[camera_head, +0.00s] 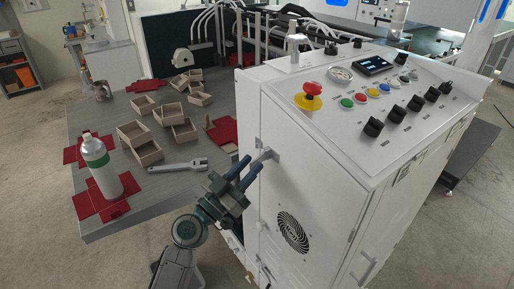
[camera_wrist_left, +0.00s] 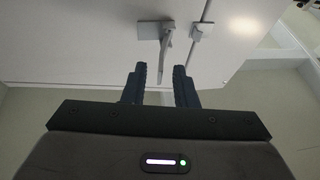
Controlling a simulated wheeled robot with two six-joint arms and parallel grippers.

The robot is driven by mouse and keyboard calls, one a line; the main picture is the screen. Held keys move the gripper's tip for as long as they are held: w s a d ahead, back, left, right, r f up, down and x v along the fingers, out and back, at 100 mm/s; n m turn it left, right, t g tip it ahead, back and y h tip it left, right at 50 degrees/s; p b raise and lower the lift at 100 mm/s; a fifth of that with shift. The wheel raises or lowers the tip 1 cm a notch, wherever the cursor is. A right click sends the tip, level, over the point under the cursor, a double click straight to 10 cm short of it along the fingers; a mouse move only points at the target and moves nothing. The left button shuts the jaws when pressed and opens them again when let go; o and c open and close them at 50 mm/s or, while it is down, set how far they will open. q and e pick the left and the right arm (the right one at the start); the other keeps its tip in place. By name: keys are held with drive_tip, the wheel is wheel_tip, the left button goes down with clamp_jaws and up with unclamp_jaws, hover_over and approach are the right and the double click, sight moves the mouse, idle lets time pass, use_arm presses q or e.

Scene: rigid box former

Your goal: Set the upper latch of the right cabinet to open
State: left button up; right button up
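The right cabinet (camera_head: 318,190) is a white box with a sloped control panel on top. Its upper latch (camera_head: 265,155) is a small grey lever near the top of the cabinet's left-hand face. In the left wrist view the latch lever (camera_wrist_left: 166,45) sticks out from a square plate, beside a separate small catch block (camera_wrist_left: 203,31). My left gripper (camera_head: 243,168) is at the latch. In the wrist view its two dark fingers (camera_wrist_left: 160,76) are apart, with the lever's end between them; I cannot tell whether they touch it. My right gripper is not in view.
A grey table (camera_head: 150,200) left of the cabinet carries several small brown boxes, red flat blanks, a wrench (camera_head: 178,165) and a white-and-green bottle (camera_head: 101,165). A round fan grille (camera_head: 293,232) is below the latch. The red emergency button (camera_head: 312,90) is on the panel above.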

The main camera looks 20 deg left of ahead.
sight(250, 167)
use_arm(q)
drive_tip(key=shift+p+x, duration=0.65)
drive_tip(key=shift+x, duration=1.05)
